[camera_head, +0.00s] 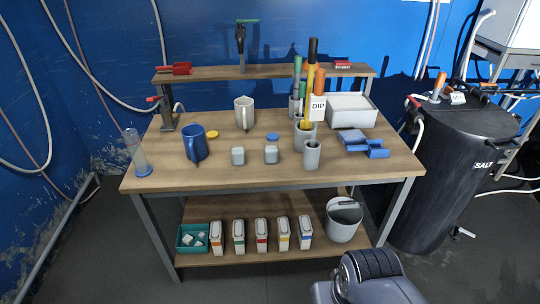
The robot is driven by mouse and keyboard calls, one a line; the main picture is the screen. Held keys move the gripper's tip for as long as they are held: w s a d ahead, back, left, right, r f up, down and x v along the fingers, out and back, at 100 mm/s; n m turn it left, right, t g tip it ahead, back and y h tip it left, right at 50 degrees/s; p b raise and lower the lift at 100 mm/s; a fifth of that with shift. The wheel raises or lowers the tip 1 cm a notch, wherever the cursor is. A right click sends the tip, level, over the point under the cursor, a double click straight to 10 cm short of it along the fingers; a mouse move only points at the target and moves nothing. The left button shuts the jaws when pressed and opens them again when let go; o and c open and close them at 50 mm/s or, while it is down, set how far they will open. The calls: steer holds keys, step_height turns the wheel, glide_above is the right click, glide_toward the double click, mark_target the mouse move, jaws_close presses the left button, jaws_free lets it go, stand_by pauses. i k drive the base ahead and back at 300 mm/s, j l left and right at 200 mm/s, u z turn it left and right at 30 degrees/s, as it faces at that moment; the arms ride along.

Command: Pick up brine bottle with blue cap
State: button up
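On the lower shelf stands a row of several white upright bottles with coloured bands. The rightmost bottle (305,232) has a blue band; its cap is too small to tell. On the tabletop are two small grey squat containers, a left one (238,156) and a right one (271,155). A flat blue disc (272,137), like a cap, lies just behind the right one, and a yellow disc (212,134) lies beside a blue jug (194,144). Part of my arm shows at the bottom right, in front of the table. My gripper is not in view.
The wooden table (160,182) also holds a clear cylinder (138,155), a light mug (244,113), grey tool cups and a white bin (352,110). The shelf has a teal tray (183,245) and grey bucket (342,222). A black salt tank (450,170) stands right.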

mark_target(271, 153)
steer(key=i+j, duration=0.15)
steer(key=i, duration=0.45)
steer(key=i+j, duration=0.2)
steer(key=i, duration=0.4)
